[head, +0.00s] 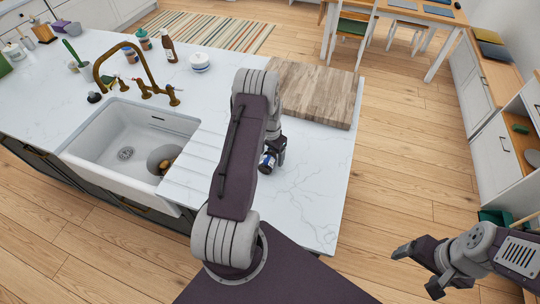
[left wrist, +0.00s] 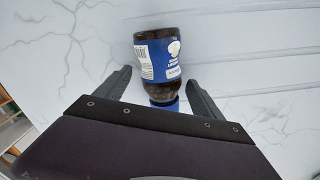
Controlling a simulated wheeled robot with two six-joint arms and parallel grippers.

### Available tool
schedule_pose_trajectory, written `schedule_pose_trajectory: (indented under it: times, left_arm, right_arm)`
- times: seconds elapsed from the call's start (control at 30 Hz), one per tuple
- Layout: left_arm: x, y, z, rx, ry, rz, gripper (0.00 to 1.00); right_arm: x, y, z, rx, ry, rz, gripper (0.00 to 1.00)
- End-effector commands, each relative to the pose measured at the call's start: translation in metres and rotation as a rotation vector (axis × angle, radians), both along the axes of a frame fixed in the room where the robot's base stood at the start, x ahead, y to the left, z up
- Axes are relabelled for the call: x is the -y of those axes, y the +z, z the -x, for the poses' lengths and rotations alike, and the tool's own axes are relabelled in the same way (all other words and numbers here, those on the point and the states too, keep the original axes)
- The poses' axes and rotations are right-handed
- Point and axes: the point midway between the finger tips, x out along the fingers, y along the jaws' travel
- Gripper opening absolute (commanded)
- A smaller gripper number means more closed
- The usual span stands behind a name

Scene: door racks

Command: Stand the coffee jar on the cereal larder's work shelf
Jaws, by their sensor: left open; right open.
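The coffee jar (head: 267,162), dark with a blue label, is on the white worktop to the right of the sink. In the left wrist view the jar (left wrist: 158,58) shows its label and a blue lid, the lid partly hidden by my gripper body. My left gripper (head: 275,156) is down at the jar. In the left wrist view its open fingers (left wrist: 158,84) stand either side of the jar's lid end, apart from it. My right gripper (head: 416,271) is open and empty over the floor at lower right. I cannot identify the larder's work shelf.
A wooden board (head: 312,92) lies behind the jar on the worktop (head: 320,180). The sink (head: 127,140) with a brass tap (head: 140,75) is at left. A white canister (head: 200,62) and bottle (head: 168,46) stand behind. White cabinets (head: 497,150) line the right edge, across open floor.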

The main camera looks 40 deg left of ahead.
Motion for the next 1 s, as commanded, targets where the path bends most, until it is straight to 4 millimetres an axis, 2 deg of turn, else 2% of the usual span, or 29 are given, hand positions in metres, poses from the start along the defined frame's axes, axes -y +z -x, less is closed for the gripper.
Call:
schedule_pose_trajectory:
  times: [0.1,0.3,0.37,0.5,0.6,0.87,1.0]
  left_arm:
    - [0.0,-0.011,0.0,0.0,0.0,0.0,0.78]
    - [0.0,-0.012,0.0,0.001,0.0,-0.001,0.78]
    - [0.0,-0.012,0.0,0.001,0.0,-0.001,0.64]
    - [0.0,-0.012,0.0,0.001,0.0,-0.001,0.25]
    - [0.0,-0.012,0.0,0.002,0.0,-0.002,0.0]
    - [0.0,-0.01,-0.001,0.003,0.0,-0.002,0.0]
    - [-0.001,0.002,-0.001,0.004,0.0,-0.003,0.0]
  right_arm:
    - [0.0,0.004,0.0,0.0,0.0,0.0,0.82]
    - [0.0,0.003,0.0,-0.001,0.0,0.0,0.82]
    - [0.0,0.003,0.0,-0.001,0.0,0.0,0.82]
    - [0.0,0.003,0.0,-0.001,0.0,0.0,0.82]
    - [0.0,0.003,0.0,-0.001,0.0,0.0,0.82]
    - [0.0,0.001,0.0,-0.001,0.0,0.0,0.82]
    - [0.0,-0.006,0.0,0.0,0.0,0.0,0.82]
